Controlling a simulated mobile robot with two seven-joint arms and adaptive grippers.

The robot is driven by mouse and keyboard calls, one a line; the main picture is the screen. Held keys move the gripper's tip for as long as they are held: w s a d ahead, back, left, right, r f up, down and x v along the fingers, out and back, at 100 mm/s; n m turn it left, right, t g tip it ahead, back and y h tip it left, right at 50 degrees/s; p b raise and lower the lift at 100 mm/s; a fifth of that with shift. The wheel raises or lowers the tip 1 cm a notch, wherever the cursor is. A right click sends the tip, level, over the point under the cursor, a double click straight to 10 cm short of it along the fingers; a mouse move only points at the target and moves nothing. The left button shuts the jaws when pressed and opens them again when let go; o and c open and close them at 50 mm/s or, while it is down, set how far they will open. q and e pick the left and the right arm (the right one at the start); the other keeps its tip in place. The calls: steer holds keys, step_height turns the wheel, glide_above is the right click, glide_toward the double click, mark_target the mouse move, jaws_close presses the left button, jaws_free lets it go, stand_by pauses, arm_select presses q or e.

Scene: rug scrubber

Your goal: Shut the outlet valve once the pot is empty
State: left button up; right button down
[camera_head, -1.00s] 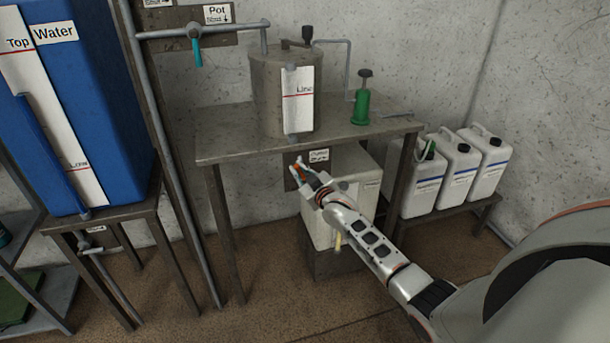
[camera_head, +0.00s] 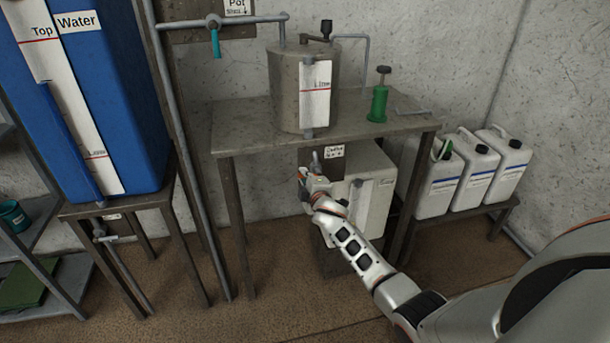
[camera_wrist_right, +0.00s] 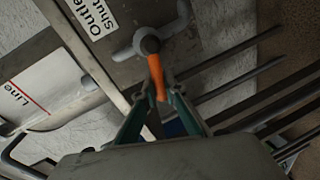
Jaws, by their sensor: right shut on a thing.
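The outlet valve has an orange handle (camera_wrist_right: 156,76) on a grey pipe fitting, beside a plate with the outlet label (camera_wrist_right: 92,17). In the head view this label (camera_head: 334,152) is under the table. My right gripper (camera_head: 305,178) is below and left of it, mostly hiding the valve. In the right wrist view my right gripper (camera_wrist_right: 160,103) has its teal fingers shut on the orange handle. The pot's inside is hidden. My left gripper is out of view.
The metal table (camera_head: 245,135) overhangs my right gripper, and a white container (camera_head: 370,205) stands below it. A blue water tank (camera_head: 125,110) and vertical pipe (camera_head: 175,100) stand left. White jugs (camera_head: 480,165) and a green pump bottle (camera_head: 378,102) are right.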

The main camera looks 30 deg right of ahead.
steer(key=shift+a+f+n+h+b, duration=0.1)
steer(key=shift+f+n+h+b, duration=0.2)
steer(key=shift+f+n, duration=0.4)
steer(key=shift+n, duration=0.4)
steer(key=c, duration=2.1)
jaws_free()
steer(key=v, duration=1.2)
steer(key=shift+r, duration=0.2)
